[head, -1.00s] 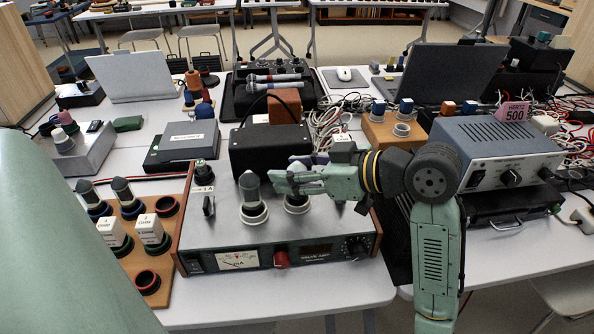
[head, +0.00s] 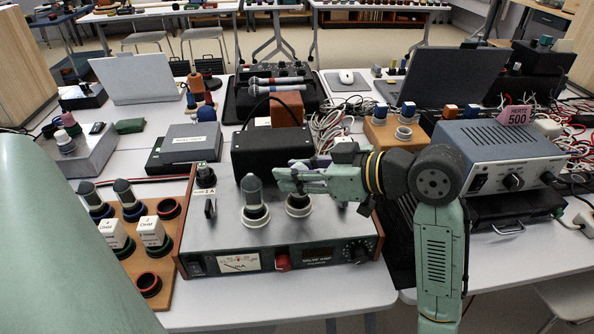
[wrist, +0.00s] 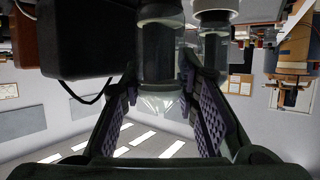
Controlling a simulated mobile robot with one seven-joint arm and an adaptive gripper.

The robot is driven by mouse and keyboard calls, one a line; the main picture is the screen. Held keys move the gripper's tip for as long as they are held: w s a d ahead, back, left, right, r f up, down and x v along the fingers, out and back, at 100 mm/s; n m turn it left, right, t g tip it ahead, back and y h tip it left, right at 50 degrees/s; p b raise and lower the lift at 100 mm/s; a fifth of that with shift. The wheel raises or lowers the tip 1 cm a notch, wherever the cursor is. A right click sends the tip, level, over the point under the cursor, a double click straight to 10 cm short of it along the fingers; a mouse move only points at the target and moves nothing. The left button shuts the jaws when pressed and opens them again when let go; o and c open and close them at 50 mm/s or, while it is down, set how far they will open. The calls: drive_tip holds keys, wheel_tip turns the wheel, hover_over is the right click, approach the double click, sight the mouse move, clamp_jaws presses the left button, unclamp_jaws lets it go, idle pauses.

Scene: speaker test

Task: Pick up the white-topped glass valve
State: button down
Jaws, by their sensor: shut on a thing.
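My gripper (head: 284,180) is shut on a glass valve that stands upright on the grey amplifier (head: 225,220). In the head view my fingers hide the valve's upper part; its dark lower part (head: 298,201) shows just above a white ring on the amplifier's top. In the wrist view, the valve (wrist: 160,55) has a dark body and a clear, whitish tip, between my two padded fingers (wrist: 161,100). A second valve (head: 251,188), dark with a grey top, stands in a white ring just left of my gripper. It also shows in the wrist view (wrist: 213,45).
A black box (head: 270,152) stands close behind the valves. A wooden board (head: 150,290) with valves and white blocks lies at the left. A grey-blue power unit (head: 500,150) stands at the right. Cables (head: 330,125) lie behind. The table front (head: 290,303) is clear.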

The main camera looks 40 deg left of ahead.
sight(297, 166)
drive_tip(key=shift+r, duration=0.35)
drive_tip(key=shift+s+d+r+b, duration=0.2)
drive_tip(key=shift+r, duration=0.4)
drive_tip(key=shift+s+d+r+b, duration=0.15)
drive_tip(key=shift+d+r+b, duration=0.05)
drive_tip(key=shift+r, duration=0.35)
drive_tip(key=s+d+r+b, duration=0.1)
drive_tip(key=s+d+b, duration=0.2)
drive_tip(key=s+d, duration=0.7)
drive_tip(key=shift+d+r, duration=0.25)
drive_tip(key=shift+d, duration=0.35)
